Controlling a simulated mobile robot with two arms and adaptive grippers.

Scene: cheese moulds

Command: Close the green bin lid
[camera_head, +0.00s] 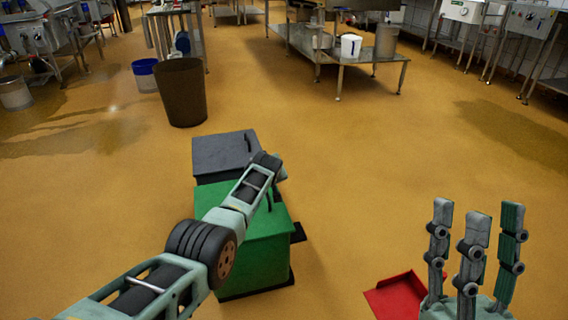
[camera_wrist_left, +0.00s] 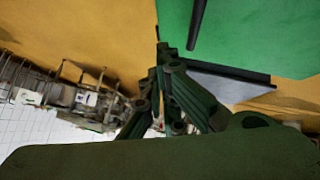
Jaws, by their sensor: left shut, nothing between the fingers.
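The green bin (camera_head: 265,255) stands on the floor below the middle of the head view. Its green lid (camera_head: 265,222) lies over the top and looks flat, with a dark handle (camera_head: 269,200); my left arm covers part of it, so I cannot tell if it is fully down. The lid also shows in the left wrist view (camera_wrist_left: 240,40). My left gripper (camera_wrist_left: 163,50) is shut and empty, its fingertips near the lid's edge in that view; whether they touch is unclear. My right gripper (camera_head: 478,212) is open and empty, to the right of the bin.
A grey bin (camera_head: 215,155) stands directly behind the green one. A red object (camera_head: 392,298) lies low beside my right gripper. A brown bin (camera_head: 181,92) and a blue-rimmed bucket (camera_head: 145,77) stand farther back.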

